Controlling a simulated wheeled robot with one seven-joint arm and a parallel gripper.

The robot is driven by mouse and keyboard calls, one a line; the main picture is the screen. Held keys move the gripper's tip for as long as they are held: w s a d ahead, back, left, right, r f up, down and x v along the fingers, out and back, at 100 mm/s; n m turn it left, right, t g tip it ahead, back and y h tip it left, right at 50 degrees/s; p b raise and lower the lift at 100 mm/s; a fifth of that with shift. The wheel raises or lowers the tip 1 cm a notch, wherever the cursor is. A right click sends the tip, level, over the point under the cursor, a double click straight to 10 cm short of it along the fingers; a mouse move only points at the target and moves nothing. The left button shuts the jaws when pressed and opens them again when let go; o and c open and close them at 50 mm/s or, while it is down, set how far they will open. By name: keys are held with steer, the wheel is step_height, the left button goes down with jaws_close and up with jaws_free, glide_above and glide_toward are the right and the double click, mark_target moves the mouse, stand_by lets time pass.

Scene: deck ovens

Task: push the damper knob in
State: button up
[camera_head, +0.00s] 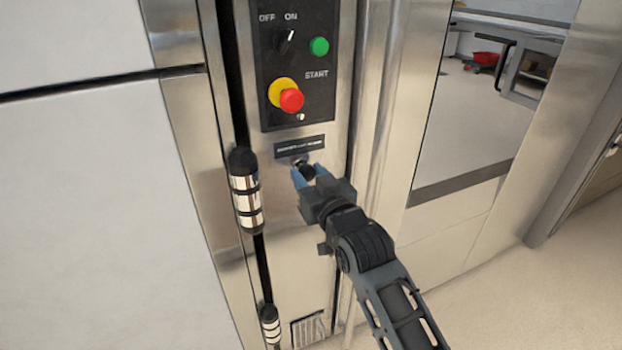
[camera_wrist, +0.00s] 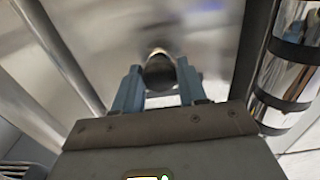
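The damper knob (camera_wrist: 160,72) is small, dark and rounded, on a short brass-coloured stem from the steel front. In the head view the knob (camera_head: 308,172) is partly hidden by my gripper, just below a dark label plate. My gripper (camera_head: 309,174) has blue fingers and reaches the knob from the lower right. In the wrist view the fingers (camera_wrist: 159,77) stand one on each side of the knob, which fills the space between them with no clear gap. How far the stem stands out is hard to tell.
Above the label plate (camera_head: 300,147) is a black control panel (camera_head: 318,75) with a rotary switch, a green button and a red button (camera_head: 291,100) on yellow. A hinge (camera_head: 246,190) stands close on the left. A vent grille (camera_head: 308,330) is below.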

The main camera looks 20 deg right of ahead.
steer(key=o, duration=0.4)
steer(key=s, duration=0.7)
steer(key=shift+s, duration=0.4)
steer(key=s+f+g+p, duration=0.1)
steer(key=s+f+p, duration=0.1)
steer(key=s, duration=1.4)
steer(key=s+f+g+p, duration=0.1)
steer(key=s+f+p, duration=0.15)
steer(key=s, duration=1.35)
steer(key=s+r+g+p, duration=0.1)
steer(key=s+r, duration=0.6)
steer(key=s, duration=0.3)
steer(key=shift+s, duration=0.4)
